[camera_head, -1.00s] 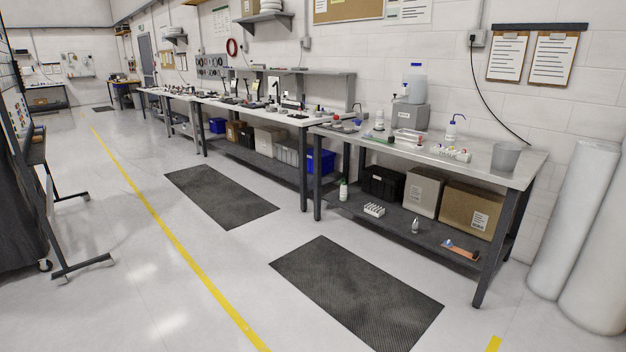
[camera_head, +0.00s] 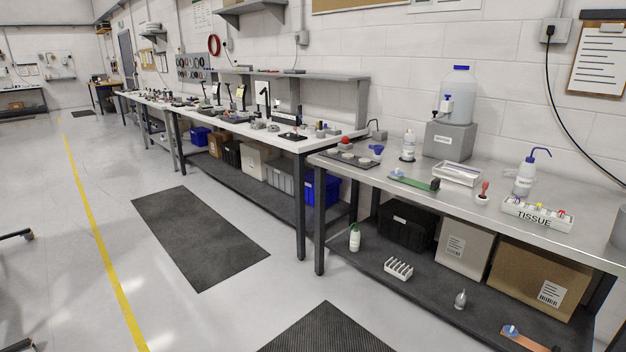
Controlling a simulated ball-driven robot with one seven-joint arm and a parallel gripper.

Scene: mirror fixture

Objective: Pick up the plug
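A black plug (camera_head: 550,30) with a black cord sits in a grey wall outlet (camera_head: 556,32) at the upper right, above the near bench. Many small parts lie on the benches, and I cannot tell whether any of them is a separate plug. The near steel-topped bench (camera_head: 460,212) carries a red-handled item (camera_head: 483,193), a green-and-black strip (camera_head: 414,181), a blue item (camera_head: 376,151) and a dark mat (camera_head: 343,160). My gripper is not in view.
Black floor mats (camera_head: 198,235) lie before the benches. The floor left of the yellow line (camera_head: 90,220) is mostly clear.

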